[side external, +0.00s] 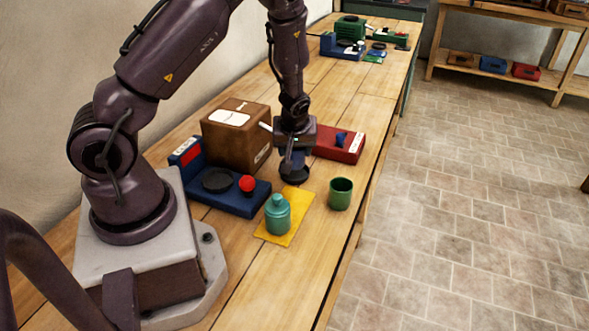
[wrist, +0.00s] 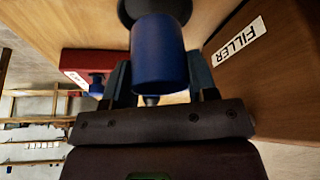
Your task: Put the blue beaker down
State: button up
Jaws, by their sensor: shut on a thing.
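The blue beaker (wrist: 160,60) stands out in the wrist view, between the two fingers of my gripper (wrist: 160,80). My gripper (side external: 294,158) is shut on it. In the side view the beaker is mostly hidden by the gripper, with only a little dark blue showing. A round dark piece (side external: 294,175) sits directly below the gripper and also shows past the beaker in the wrist view (wrist: 155,9). I cannot tell whether the beaker touches it.
A brown box (side external: 235,148) marked FILLER stands left of my gripper, a red unit (side external: 338,155) close to its right. Nearer are a blue device (side external: 228,200) with a red knob, a teal bottle (side external: 277,215) on a yellow sheet (side external: 300,203), and a green cup (side external: 340,193).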

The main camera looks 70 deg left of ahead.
aim_at(295, 158)
jog(key=shift+f, duration=1.4)
jog(key=o, duration=1)
jog(key=shift+f, duration=0.15)
jog(key=shift+o, duration=0.2)
jog(key=s+d+r+m+t+h, duration=0.1)
jog(key=s+d+r+m, duration=0.1)
jog(key=d+r, duration=0.5)
jog(key=s+d+r+m+h, duration=0.1)
jog(key=d+r+h, duration=0.15)
jog(key=r, duration=0.85)
jog(key=s+d+r+m+t, duration=0.1)
jog(key=s+d+r+m, duration=0.3)
jog(key=r, duration=0.3)
jog(key=s+d+r+m+t, duration=0.1)
jog(key=s+d+r+m, duration=0.4)
jog(key=s+r+m, duration=0.1)
jog(key=shift+s+r+m+t+h, duration=0.3)
jog(key=shift+s+r+t+h, duration=0.15)
jog(key=shift+s, duration=0.25)
